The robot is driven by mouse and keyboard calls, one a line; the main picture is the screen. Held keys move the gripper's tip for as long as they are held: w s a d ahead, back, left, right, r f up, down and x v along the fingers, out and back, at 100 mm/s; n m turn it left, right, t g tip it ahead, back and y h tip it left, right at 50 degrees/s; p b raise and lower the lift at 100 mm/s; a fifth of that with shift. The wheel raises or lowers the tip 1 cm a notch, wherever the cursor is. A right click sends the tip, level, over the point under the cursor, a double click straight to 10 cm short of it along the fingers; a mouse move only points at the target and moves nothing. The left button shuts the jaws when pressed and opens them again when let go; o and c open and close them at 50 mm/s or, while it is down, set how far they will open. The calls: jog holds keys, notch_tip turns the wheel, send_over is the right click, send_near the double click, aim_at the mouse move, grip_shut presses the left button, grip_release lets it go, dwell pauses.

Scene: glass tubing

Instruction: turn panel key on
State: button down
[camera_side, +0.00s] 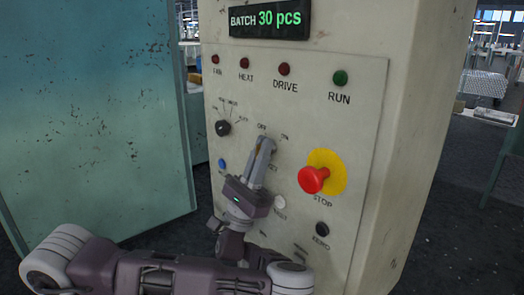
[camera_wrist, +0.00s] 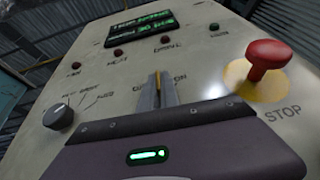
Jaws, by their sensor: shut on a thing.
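The pale control panel (camera_side: 360,90) faces me, with OFF and ON labels above the key switch. My gripper (camera_side: 266,146) reaches up to the panel at these labels, its fingertips at the switch. In the wrist view the two fingers (camera_wrist: 160,82) are close together, shut on the key. The key is almost wholly hidden between the fingers, so I cannot tell its angle.
The red stop button (camera_side: 313,180) on its yellow disc sticks out to the right of my gripper. A black selector knob (camera_side: 223,128) and a blue button (camera_side: 222,164) are to the left. A teal metal door (camera_side: 95,110) stands farther left.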

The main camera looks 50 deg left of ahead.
jog(key=m+g+h, duration=0.5)
jog(key=m+h, duration=0.1)
jog(key=m, duration=0.1)
jog(key=m+g+h, duration=0.5)
jog(key=m+h, duration=0.1)
jog(key=m, duration=0.1)
jog(key=m+g+h, duration=0.5)
jog(key=m+h, duration=0.2)
jog(key=shift+f+g, duration=0.1)
jog(key=shift+g, duration=0.3)
jog(key=c, duration=1.6)
grip_release()
